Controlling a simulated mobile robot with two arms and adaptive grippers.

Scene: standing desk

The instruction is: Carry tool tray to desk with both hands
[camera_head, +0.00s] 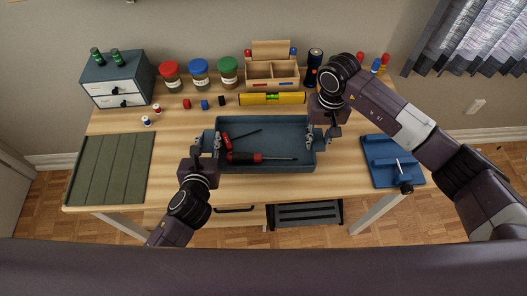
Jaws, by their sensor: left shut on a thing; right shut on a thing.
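The tool tray (285,131) is a shallow blue-grey tray at the middle of the wooden desk (178,179). It holds a red-handled screwdriver (246,157) and a second red-and-dark tool (226,141). My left gripper (211,143) is shut on the tray's left end. My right gripper (316,137) is shut on the tray's right end. The tray looks level over the desktop. I cannot tell whether its underside touches the wood.
A yellow level (286,99) lies behind the tray, with a wooden organizer (259,74) behind it. Lidded jars (199,73) and a small drawer box (117,83) stand back left. A green mat (109,168) lies left; a blue stand (388,160) sits right.

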